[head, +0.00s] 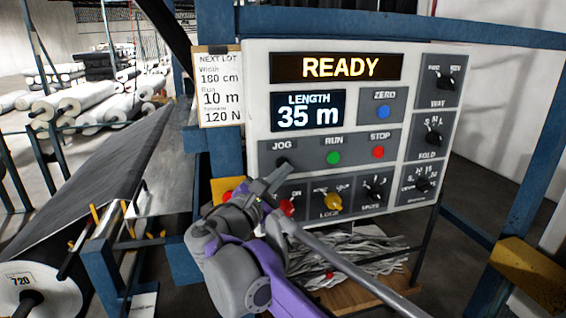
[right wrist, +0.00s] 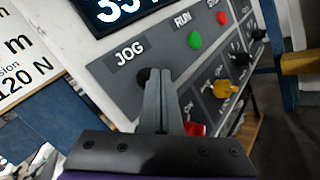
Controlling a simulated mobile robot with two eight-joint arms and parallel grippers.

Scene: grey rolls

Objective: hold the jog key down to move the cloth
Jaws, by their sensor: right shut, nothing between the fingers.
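The black jog key (head: 283,162) sits under the JOG label on the white control panel (head: 258,110). My right gripper (head: 276,178) is shut and empty, with its fingertips at or just below the key. In the right wrist view the closed fingers (right wrist: 158,85) overlap the dark jog key (right wrist: 143,76) and hide part of it. I cannot tell whether they touch or press it. The panel's display (head: 340,67) reads READY and the length display (head: 308,111) reads 35 m. Grey cloth (head: 110,165) slopes across the machine at left. My left gripper is not in view.
Beside the jog key are a green RUN button (head: 333,158) and a red STOP button (head: 378,152). Below are a red switch (head: 287,207) and a yellow knob (head: 333,202). A lot card (head: 220,90) hangs left of the panel. Blue frame posts (head: 530,130) stand at right.

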